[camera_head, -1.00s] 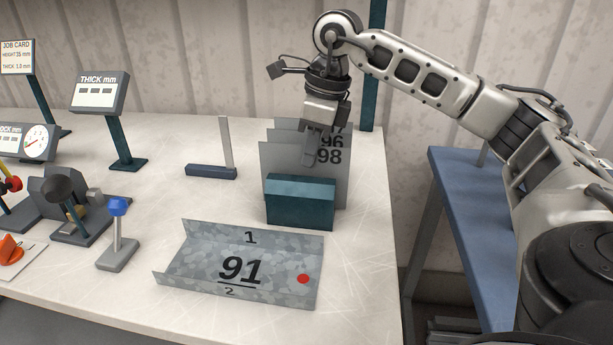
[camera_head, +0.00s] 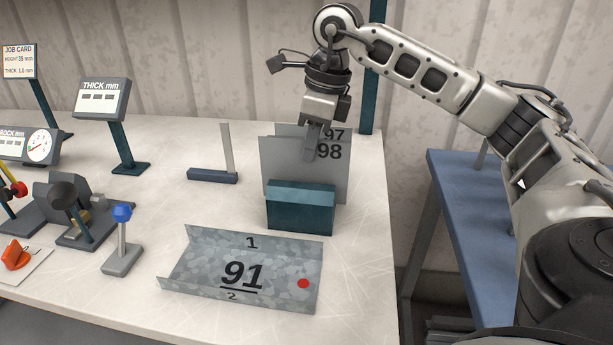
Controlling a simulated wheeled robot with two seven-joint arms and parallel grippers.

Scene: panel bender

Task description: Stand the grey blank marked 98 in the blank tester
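The grey blank marked 98 (camera_head: 300,170) stands upright as the front sheet at the teal rack (camera_head: 300,212). Its lower part is hidden behind the rack's front. My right gripper (camera_head: 311,150) comes down from above with its fingers at the blank's top edge, left of the number. It appears shut on the blank, since the two have risen together. Which fixture is the blank tester is not labelled. A dark blue base with an upright grey bar (camera_head: 212,176) stands left of the rack. My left gripper is out of view.
A bent sheet marked 91 (camera_head: 205,265) lies in front of the rack. A blue-knobbed lever (camera_head: 122,240), a THICK mm display (camera_head: 102,98) and a dial (camera_head: 38,147) stand to the left. A blue table (camera_head: 465,210) is at right.

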